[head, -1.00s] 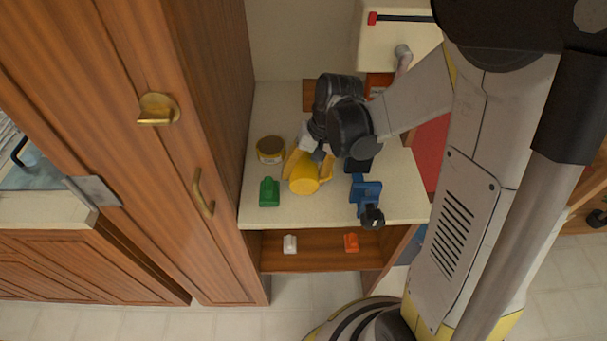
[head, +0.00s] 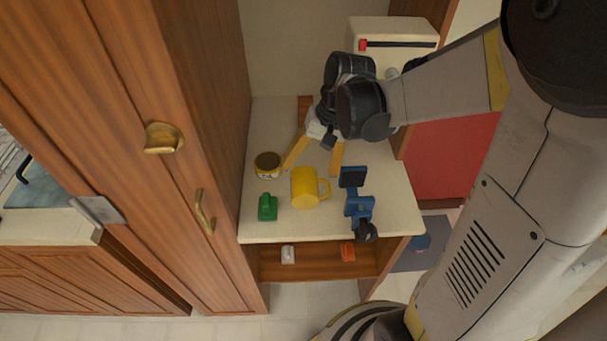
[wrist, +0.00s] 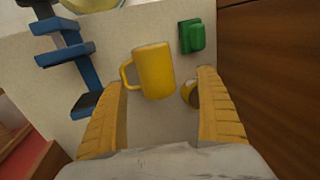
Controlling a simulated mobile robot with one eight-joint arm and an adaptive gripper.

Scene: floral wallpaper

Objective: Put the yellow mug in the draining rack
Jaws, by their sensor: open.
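The yellow mug (head: 304,188) stands on the pale counter, its handle toward the right in the head view. In the wrist view the yellow mug (wrist: 154,71) lies ahead of the fingertips, its handle on the left. My gripper (head: 313,158) is open and empty, behind and above the mug, with its yellow fingers spread wide. In the wrist view my gripper (wrist: 162,82) shows one finger on each side, apart from the mug. I cannot make out a draining rack in these frames.
A green object (head: 267,207) and a round tin (head: 267,164) stand left of the mug. A blue stand-like object (head: 357,204) stands to its right. A tall wooden cabinet (head: 215,130) walls off the left. A white object (head: 288,254) and an orange one (head: 348,252) lie on the shelf below.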

